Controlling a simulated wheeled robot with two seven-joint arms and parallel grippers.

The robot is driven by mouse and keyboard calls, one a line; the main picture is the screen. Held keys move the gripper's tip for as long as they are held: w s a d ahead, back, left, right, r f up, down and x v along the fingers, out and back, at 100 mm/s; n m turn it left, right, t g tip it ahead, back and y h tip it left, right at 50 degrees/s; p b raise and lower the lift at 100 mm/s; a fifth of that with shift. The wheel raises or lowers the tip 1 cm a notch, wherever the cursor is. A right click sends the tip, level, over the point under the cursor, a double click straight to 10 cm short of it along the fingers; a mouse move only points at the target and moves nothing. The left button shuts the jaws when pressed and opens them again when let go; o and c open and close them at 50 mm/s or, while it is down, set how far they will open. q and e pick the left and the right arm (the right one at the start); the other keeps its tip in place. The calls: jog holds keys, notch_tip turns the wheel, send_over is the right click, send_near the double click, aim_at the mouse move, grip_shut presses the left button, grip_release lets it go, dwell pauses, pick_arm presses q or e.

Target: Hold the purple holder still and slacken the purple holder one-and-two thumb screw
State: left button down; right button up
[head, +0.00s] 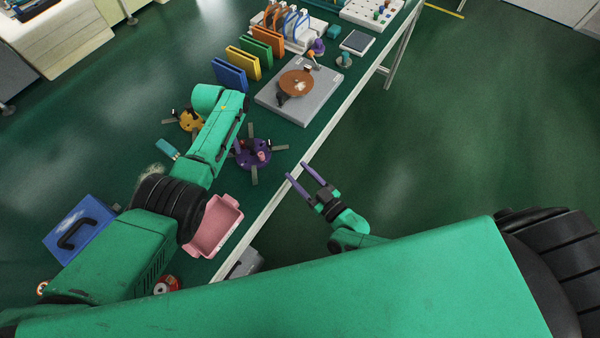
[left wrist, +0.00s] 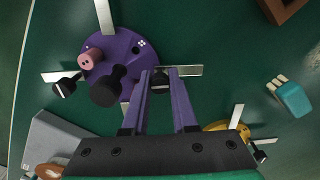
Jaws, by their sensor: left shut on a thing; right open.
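The purple holder (head: 262,159), a round purple disc with metal strips, lies on the green bench top, partly hidden by my left arm in the head view. In the left wrist view the holder (left wrist: 122,53) shows a pink cylinder (left wrist: 89,60), a large black knob (left wrist: 107,86) and black thumb screws at its strips. My right gripper (head: 297,171) is open and empty, beyond the bench's front edge and apart from the holder.
A yellow holder (head: 187,122) and a teal brush (head: 169,149) lie close to my left arm. A pink tray (head: 229,211) stands near the bench edge. A grey plate (head: 274,100) with a brown disc (head: 297,80) lies further back. Open floor (head: 450,140) is to the right.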

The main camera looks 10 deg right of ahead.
pick_arm(q)
jog(key=c, duration=0.6)
grip_release()
